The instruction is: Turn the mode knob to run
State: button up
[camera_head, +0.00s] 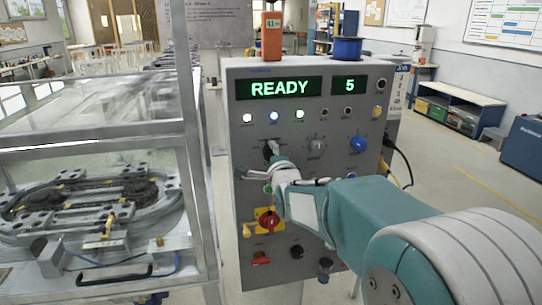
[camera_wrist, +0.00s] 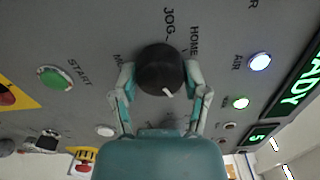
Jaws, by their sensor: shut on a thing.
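The mode knob (camera_wrist: 160,68) is round and black, on the grey panel (camera_wrist: 85,25). In the wrist view its white pointer mark (camera_wrist: 167,92) points to the lower right, towards my palm. The labels JOG (camera_wrist: 168,20) and HOME (camera_wrist: 194,40) show beside it; a third, starting with M, is partly covered by a finger. No RUN label is readable. My gripper (camera_head: 271,158) is shut on the knob, one finger on each side. In the head view my wrist covers much of the panel around it.
The panel's display (camera_head: 286,88) reads READY, with a 5 (camera_head: 349,85) beside it. A red switch on a yellow plate (camera_head: 267,220) sits just below my wrist. The glazed case (camera_head: 100,115) with the ring track stands close on the left. A blue button (camera_head: 358,145) is to the right.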

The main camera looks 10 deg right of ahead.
jog(key=shift+f, duration=0.3)
jog(key=o, duration=1.1)
jog(key=shift+d, duration=0.1)
jog(key=shift+o, duration=0.2)
jog(key=shift+r, duration=0.1)
jog(key=shift+s+r, duration=0.1)
jog(key=shift+s, duration=0.05)
jog(key=s, duration=1.1)
jog(key=shift+s, duration=0.35)
